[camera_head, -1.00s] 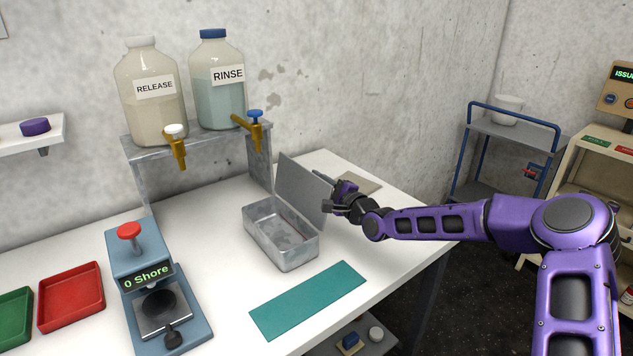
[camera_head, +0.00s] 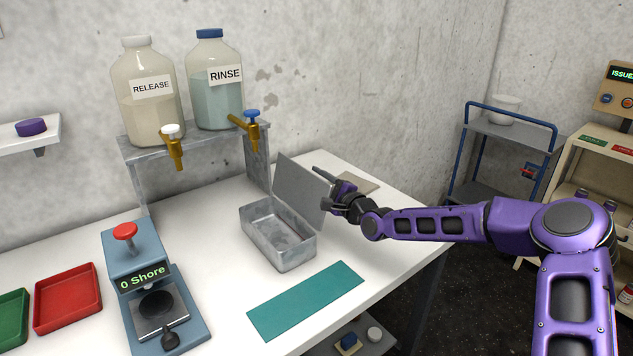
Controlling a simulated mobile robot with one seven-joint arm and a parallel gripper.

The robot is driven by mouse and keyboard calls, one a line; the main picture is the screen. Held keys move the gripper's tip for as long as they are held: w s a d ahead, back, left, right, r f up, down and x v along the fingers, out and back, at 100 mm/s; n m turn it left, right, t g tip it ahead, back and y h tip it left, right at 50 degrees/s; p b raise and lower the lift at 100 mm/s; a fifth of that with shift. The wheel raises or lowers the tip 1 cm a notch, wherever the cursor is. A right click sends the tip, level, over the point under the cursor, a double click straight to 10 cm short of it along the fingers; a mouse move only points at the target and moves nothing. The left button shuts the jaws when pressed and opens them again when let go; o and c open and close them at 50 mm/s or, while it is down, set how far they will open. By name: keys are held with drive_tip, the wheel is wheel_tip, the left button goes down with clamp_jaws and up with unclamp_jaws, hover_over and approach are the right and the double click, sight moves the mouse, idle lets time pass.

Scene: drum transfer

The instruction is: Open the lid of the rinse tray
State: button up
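The rinse tray (camera_head: 285,257) is a grey metal box on the white bench, below the blue-handled tap of the RINSE bottle. Its lid (camera_head: 297,184) stands raised, hinged along the tray's back right side and leaning a little past upright. The inside of the tray is visible and looks empty. My gripper (camera_head: 322,188) is at the right edge of the lid, with its fingers apart. One finger lies near the lid's upper edge and the other near its lower right corner. I cannot tell whether they touch the lid.
A RINSE bottle (camera_head: 214,100) and a RELEASE bottle (camera_head: 149,110) stand on a metal shelf behind the tray. A teal mat (camera_head: 306,301) lies in front of the tray. A blue device with a red knob (camera_head: 125,231) stands to the left, beside a red tray (camera_head: 68,299).

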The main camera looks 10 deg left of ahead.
drive_tip(key=shift+d, duration=0.1)
drive_tip(key=v, duration=1.7)
drive_tip(key=shift+s, duration=0.25)
